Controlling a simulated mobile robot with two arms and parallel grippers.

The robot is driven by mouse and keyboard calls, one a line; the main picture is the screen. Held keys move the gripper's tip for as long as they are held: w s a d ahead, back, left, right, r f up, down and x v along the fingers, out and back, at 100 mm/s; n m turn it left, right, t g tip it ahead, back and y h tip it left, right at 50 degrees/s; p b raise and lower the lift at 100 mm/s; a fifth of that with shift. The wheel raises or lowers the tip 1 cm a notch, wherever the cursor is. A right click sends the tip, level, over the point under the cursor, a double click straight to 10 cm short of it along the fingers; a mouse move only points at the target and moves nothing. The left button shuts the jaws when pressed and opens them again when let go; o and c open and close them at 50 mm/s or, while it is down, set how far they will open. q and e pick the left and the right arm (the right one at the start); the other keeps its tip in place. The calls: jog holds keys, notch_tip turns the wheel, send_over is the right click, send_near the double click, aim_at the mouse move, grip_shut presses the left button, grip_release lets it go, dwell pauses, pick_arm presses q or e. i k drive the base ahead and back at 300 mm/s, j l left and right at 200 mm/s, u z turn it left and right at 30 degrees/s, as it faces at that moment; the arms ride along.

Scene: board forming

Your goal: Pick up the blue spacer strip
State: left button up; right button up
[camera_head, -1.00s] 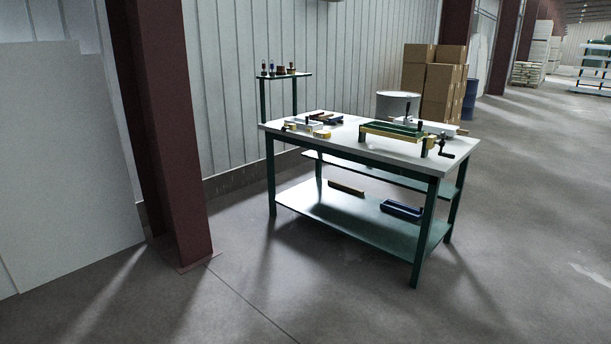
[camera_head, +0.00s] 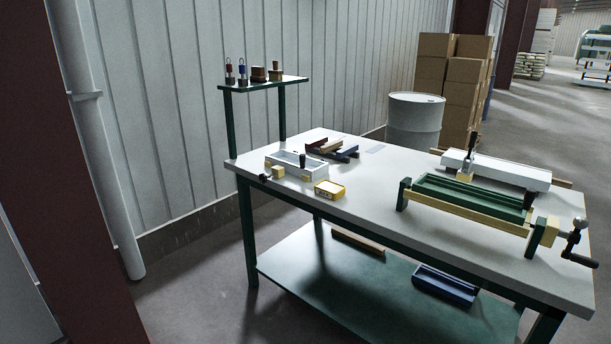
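A small dark rack (camera_head: 352,157) stands on the back left part of the workbench top (camera_head: 370,190). Strips lie across it: a brown one, a dark red one (camera_head: 331,146) and what looks like a blue strip (camera_head: 347,152) at its right. The strips are small here, so their exact colours and edges are hard to tell. Neither of my grippers is in view.
A white box fixture (camera_head: 297,165) and a yellow box (camera_head: 329,189) sit in front of the rack. A green clamp frame with a crank (camera_head: 470,200) fills the right side. A red-brown column (camera_head: 70,190) stands at left; a grey drum (camera_head: 414,120) is behind.

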aim_at(342, 151)
jog(key=i+j+z, duration=0.2)
jog(key=i, duration=0.3)
jog(key=i+z, duration=0.15)
jog(key=i, duration=0.4)
jog(key=i+j+z, duration=0.15)
jog(key=z, duration=0.65)
